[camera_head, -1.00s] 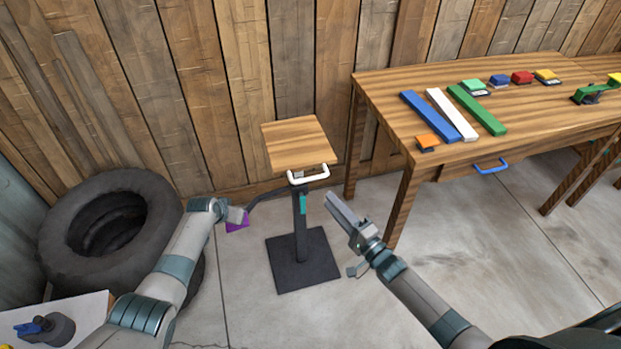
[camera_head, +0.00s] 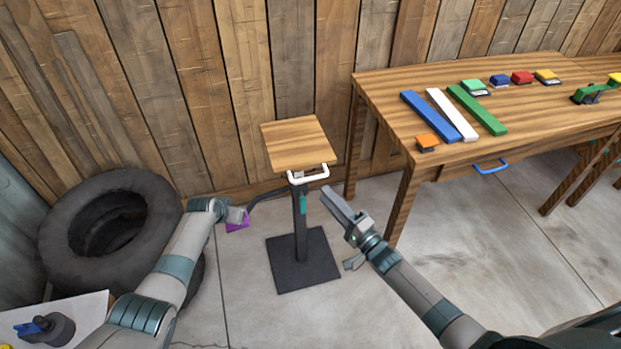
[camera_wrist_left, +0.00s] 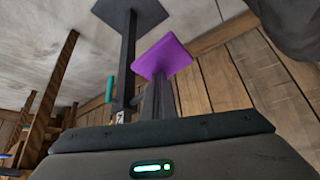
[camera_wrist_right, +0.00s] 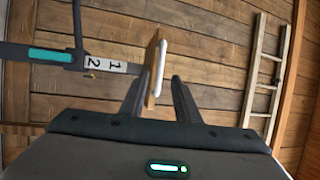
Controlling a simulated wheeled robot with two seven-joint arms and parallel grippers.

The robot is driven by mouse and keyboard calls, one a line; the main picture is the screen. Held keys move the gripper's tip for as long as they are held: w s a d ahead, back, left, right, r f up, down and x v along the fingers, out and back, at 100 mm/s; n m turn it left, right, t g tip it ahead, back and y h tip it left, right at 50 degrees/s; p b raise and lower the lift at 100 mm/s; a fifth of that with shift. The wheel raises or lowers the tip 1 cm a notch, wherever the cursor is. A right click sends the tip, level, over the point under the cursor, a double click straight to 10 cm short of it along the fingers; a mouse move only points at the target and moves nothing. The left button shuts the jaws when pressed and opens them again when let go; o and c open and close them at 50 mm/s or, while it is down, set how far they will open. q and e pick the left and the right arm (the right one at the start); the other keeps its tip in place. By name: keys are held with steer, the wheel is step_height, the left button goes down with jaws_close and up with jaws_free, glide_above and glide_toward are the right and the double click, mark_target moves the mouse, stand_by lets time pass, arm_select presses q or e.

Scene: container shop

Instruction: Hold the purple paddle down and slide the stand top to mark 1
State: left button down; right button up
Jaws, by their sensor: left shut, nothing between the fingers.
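The stand has a wooden top (camera_head: 296,142) with a white handle (camera_head: 308,177) on its front edge. Its dark post (camera_head: 299,235) has a teal part (camera_head: 303,204) and rises from a square base. The purple paddle (camera_head: 236,226) sits on a dark lever at the left of the post. My left gripper (camera_head: 243,216) is shut, with its fingers at the paddle; contact is unclear. The paddle also shows in the left wrist view (camera_wrist_left: 162,56). My right gripper (camera_wrist_right: 158,85) is open and empty, with the handle (camera_wrist_right: 160,68) ahead between its fingertips.
Tires (camera_head: 108,225) lie at the left. A plank wall is behind the stand. Open floor lies right of the base.

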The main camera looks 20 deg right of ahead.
mark_target(310, 179)
steer(key=x, duration=0.8)
steer(key=shift+w+a, duration=0.15)
steer(key=shift+w, duration=0.2)
jaws_close()
